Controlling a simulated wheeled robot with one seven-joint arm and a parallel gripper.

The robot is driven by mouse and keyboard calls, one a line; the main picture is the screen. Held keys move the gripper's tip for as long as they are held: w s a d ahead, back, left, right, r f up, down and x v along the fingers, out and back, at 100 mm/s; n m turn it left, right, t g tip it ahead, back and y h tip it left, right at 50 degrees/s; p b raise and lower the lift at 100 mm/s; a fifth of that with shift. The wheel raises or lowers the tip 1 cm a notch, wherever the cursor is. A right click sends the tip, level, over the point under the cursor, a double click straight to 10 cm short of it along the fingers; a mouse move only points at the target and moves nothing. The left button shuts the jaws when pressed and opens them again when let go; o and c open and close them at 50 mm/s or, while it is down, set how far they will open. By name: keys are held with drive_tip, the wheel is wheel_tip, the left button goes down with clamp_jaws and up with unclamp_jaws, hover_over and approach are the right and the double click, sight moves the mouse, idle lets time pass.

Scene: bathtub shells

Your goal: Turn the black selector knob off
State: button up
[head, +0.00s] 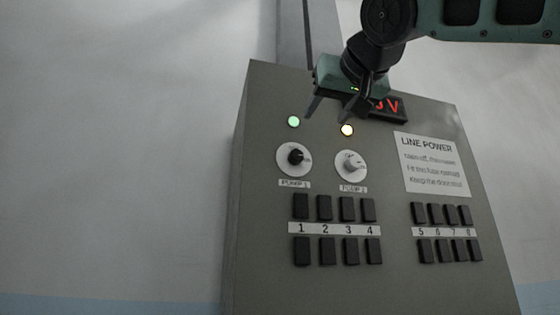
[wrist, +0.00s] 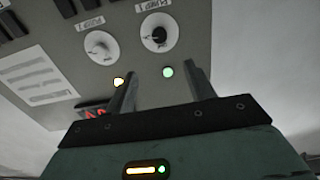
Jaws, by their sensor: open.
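The black selector knob (head: 296,157) sits on a round white dial on the grey panel, above a label that looks like PUMP 1. A lit green lamp (head: 293,121) is above it. In the wrist view the knob (wrist: 159,35) is at the top, beyond the fingertips. A white knob (head: 351,162) on its own dial is to its right, under a lit yellow lamp (head: 347,130). My gripper (head: 332,108) is open and empty in front of the panel's upper part. In the wrist view its two fingers (wrist: 161,76) stand apart, touching neither knob.
The grey panel (head: 262,230) carries several black switches (head: 325,208) below the knobs. A paper sign (head: 430,164) is at the right, and a red display (head: 388,107) is partly hidden behind my gripper. The space left of the panel is clear up to the wall.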

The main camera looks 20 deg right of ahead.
sight(297, 154)
drive_tip(key=w+p, duration=0.7)
drive_tip(key=w, duration=1)
drive_tip(key=shift+w, duration=0.2)
drive_tip(key=c, duration=1)
